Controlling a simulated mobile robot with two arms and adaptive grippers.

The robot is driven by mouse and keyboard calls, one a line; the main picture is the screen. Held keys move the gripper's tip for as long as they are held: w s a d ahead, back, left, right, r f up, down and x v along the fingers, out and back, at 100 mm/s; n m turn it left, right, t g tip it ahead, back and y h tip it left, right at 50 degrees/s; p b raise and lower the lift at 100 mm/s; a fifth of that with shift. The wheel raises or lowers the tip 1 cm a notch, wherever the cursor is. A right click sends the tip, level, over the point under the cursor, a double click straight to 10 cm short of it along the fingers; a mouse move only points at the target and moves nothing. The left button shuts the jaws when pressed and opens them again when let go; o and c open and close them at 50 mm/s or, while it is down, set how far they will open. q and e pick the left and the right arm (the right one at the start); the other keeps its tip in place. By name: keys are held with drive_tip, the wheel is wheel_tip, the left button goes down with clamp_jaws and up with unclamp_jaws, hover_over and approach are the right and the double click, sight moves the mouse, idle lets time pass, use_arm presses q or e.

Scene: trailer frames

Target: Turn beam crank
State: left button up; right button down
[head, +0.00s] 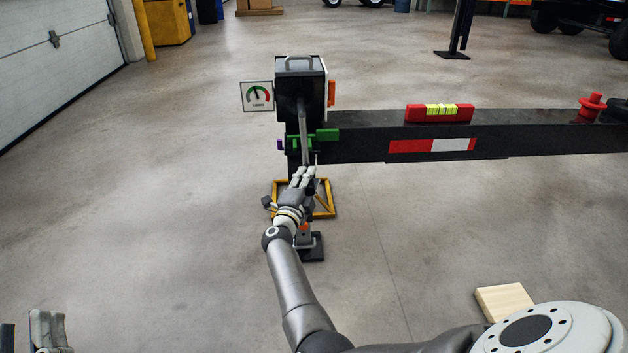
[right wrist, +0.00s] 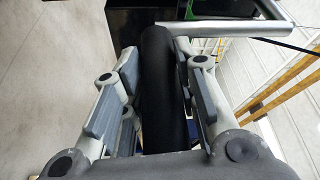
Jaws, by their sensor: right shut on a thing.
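The black beam (head: 360,143) runs from the middle to the right edge in the head view. A black box (head: 299,75) with a top handle stands at its left end. The grey metal crank arm (head: 303,125) hangs down the box's front. My right gripper (head: 304,174) is at the crank's lower end. In the right wrist view its fingers are shut around the black crank grip (right wrist: 158,80), with the crank's metal bar (right wrist: 225,29) beyond. Part of my left gripper (head: 48,330) shows at the bottom left, away from the beam; its opening is unclear.
A gauge sign (head: 257,96) is left of the box. A red level (head: 439,113) and a red knob (head: 591,106) sit on the beam. A yellow frame (head: 324,203) is on the floor below. A wooden block (head: 503,299) lies at lower right. Floor at left is clear.

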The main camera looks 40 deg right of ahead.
drive_tip(key=shift+w+a+f+m, duration=0.15)
drive_tip(key=shift+w+a+m, duration=0.15)
drive_tip(key=shift+a, duration=0.15)
drive_tip(key=c, duration=1.1)
unclamp_jaws()
drive_tip(key=shift+c, duration=0.2)
